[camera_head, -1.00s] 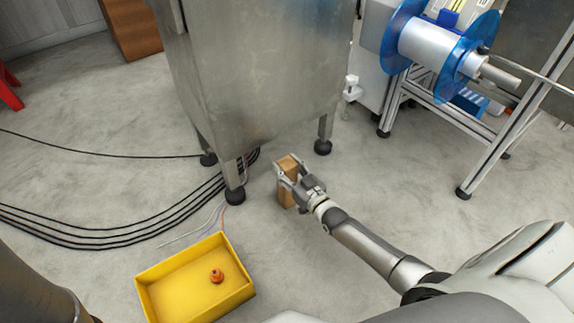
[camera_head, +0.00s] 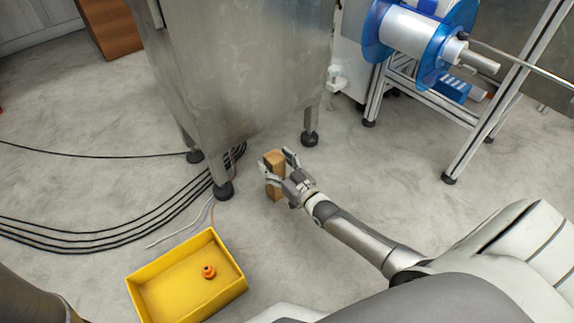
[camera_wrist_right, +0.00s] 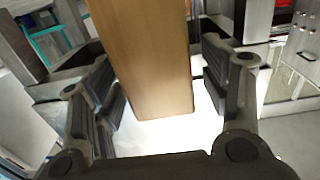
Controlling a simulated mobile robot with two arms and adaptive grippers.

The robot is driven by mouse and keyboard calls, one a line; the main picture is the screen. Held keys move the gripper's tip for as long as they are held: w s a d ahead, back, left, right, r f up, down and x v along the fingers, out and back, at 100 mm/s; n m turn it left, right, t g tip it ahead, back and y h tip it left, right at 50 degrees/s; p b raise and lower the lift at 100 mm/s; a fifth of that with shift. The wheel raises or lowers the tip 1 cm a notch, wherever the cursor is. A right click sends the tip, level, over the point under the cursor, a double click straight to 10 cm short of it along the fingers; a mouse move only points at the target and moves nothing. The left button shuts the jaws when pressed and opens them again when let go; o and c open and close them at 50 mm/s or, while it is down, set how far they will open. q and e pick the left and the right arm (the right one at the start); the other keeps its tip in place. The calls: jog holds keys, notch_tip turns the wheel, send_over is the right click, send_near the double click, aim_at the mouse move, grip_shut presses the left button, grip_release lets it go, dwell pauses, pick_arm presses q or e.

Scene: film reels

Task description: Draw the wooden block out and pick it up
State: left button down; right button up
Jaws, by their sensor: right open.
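The wooden block (camera_head: 273,186) is a tan, upright box standing on the concrete floor, in front of the metal cabinet and between its front legs, clear of them. In the right wrist view the block (camera_wrist_right: 150,60) shows large between the two fingers, with a gap on each side. My right gripper (camera_head: 277,163) is open, with its fingers spread on either side of the block; it also shows in the right wrist view (camera_wrist_right: 165,95). My left gripper is not in view.
The metal cabinet (camera_head: 235,70) stands on black feet just behind the block. Black cables (camera_head: 110,240) run along the floor to its left. A yellow bin (camera_head: 165,305) with a small orange piece (camera_head: 209,272) is at the front left. A blue reel stand (camera_head: 415,40) is at the right.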

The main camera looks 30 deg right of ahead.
jog(key=s+d, duration=0.1)
jog(key=s, duration=1)
jog(key=shift+d, duration=0.2)
jog(key=shift+s, duration=0.1)
